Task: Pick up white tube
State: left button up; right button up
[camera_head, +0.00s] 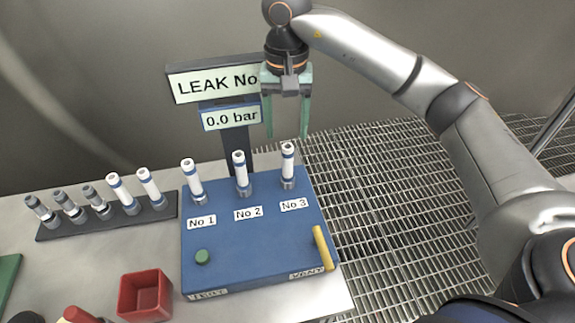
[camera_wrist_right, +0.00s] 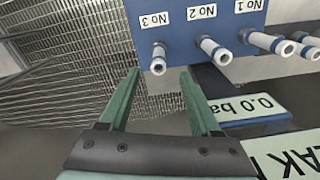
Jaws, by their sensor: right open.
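Three white tubes stand upright in the blue test block (camera_head: 225,240), at the labels No 1, No 2 and No 3. The tube at No 3 (camera_head: 288,163) has blue bands. It also shows in the right wrist view (camera_wrist_right: 158,60), just beyond the fingertips. The others are the tube at No 2 (camera_head: 240,172) and the tube at No 1 (camera_head: 191,180). Two more white tubes (camera_head: 121,191) stand in the dark rack (camera_head: 160,212). My right gripper (camera_head: 287,135) is open and empty, with green fingers pointing down above and behind the No 3 tube. My left gripper is out of view.
A sign reading LEAK No (camera_head: 212,84) and a 0.0 bar display (camera_head: 231,118) stand behind the block. Several grey fittings (camera_head: 68,203) fill the rack's left side. A red bin (camera_head: 146,294) stands in front. The block has a green button (camera_head: 202,257) and yellow handle (camera_head: 323,248).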

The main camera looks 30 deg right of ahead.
aim_at(288, 146)
jog(key=shift+w+d+f+p, duration=0.1)
jog(key=shift+f+p, duration=0.1)
jog(key=shift+f, duration=1.5)
jog(key=shift+w+d+f+p, duration=0.1)
jog(key=shift+f+p, duration=0.05)
jog(key=shift+f, duration=1.55)
grip_shut()
